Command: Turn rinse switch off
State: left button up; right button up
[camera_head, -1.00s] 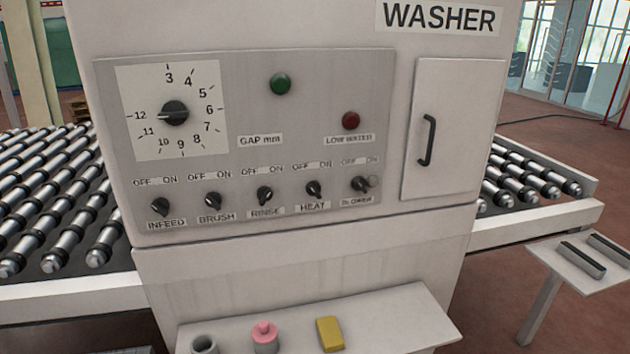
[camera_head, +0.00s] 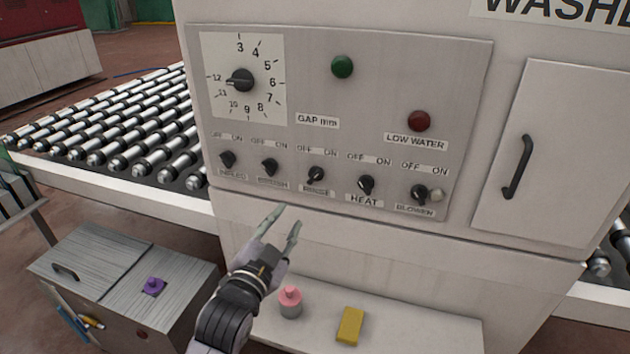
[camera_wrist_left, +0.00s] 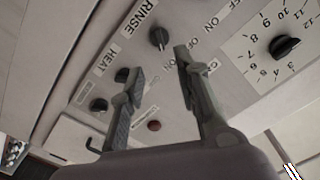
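The rinse switch (camera_head: 316,175) is a black rotary knob in the middle of the lower row on the washer's grey panel, between OFF and ON marks. Its pointer seems to lean toward ON, but it is small. My left gripper (camera_head: 283,219) is open and empty, below and a little left of the knob, apart from the panel. In the left wrist view, the rinse knob (camera_wrist_left: 159,38) shows beyond and between the spread fingers (camera_wrist_left: 160,65) of that gripper. My right gripper is not in view.
The brush knob (camera_head: 269,167) and heat knob (camera_head: 366,184) flank the rinse switch. Roller conveyors (camera_head: 120,120) run at the left. A grey cabinet (camera_head: 100,255) stands lower left.

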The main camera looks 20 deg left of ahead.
aim_at(312, 181)
pick_arm(q)
jog(key=w+p, duration=0.1)
jog(key=w, duration=0.4)
jog(key=w+p, duration=0.1)
jog(key=w, duration=0.3)
jog(key=w+p, duration=0.1)
jog(key=w, duration=0.4)
jog(key=shift+w+d, duration=0.35)
jog(key=shift+d, duration=0.05)
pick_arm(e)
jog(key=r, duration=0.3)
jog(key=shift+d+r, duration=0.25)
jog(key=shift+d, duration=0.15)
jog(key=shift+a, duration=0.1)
pick_arm(q)
jog(key=shift+c, duration=1.6)
grip_shut()
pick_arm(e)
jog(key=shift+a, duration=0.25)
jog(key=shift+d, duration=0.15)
